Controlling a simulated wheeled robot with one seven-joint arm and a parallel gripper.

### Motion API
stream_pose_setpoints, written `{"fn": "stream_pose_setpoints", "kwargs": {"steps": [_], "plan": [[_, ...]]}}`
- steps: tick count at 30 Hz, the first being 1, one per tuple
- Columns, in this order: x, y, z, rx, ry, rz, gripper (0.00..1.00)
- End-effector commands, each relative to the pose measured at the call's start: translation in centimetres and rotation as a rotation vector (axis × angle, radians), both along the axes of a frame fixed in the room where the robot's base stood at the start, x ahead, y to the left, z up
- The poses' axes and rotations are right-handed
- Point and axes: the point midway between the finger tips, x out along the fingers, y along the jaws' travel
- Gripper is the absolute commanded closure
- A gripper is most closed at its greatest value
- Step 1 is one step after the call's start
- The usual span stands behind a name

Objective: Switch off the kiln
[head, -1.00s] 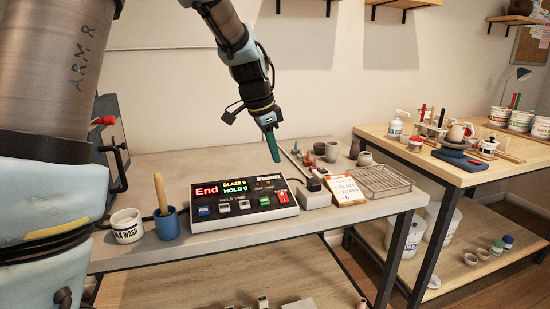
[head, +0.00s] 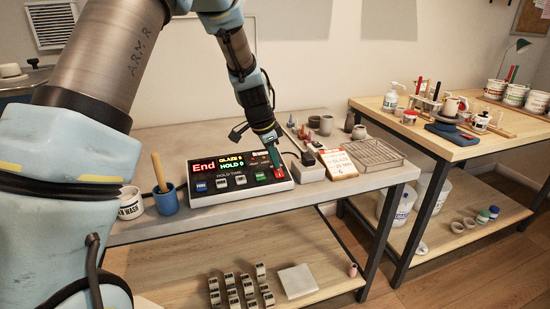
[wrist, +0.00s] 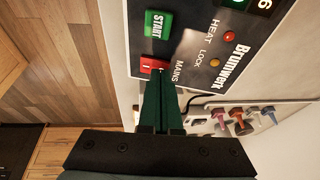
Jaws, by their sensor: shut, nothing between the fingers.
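The kiln controller (head: 238,199) is a dark sloped panel on the grey bench. Its lit display (head: 217,164) reads "End", "GLAZE" and "HOLD 0". Below it is a row of buttons, including a green START button (wrist: 157,24). The red MAINS switch (wrist: 150,67) sits at the panel's corner; in the head view the red switch (head: 279,174) is partly hidden by my fingers. My gripper (wrist: 160,76) is shut and empty, its green fingertips at the edge of the red switch; I cannot tell if they touch. The gripper (head: 275,165) points down there in the head view.
A glaze card (head: 338,164) and a wire rack (head: 373,154) lie right of the controller. Small pots stand behind. A blue cup (head: 166,200) with a wooden handle and a white wash pot (head: 130,204) stand left. Several small blocks (head: 246,288) lie on the lower shelf.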

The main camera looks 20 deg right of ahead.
Motion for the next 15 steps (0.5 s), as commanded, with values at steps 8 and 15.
{"fn": "stream_pose_setpoints", "kwargs": {"steps": [8,15], "plan": [[0.5,0.0,-1.0,-0.002,0.0,0.001,1.0],[0.6,-0.1,-0.8,0.002,0.013,0.0,1.0]]}}
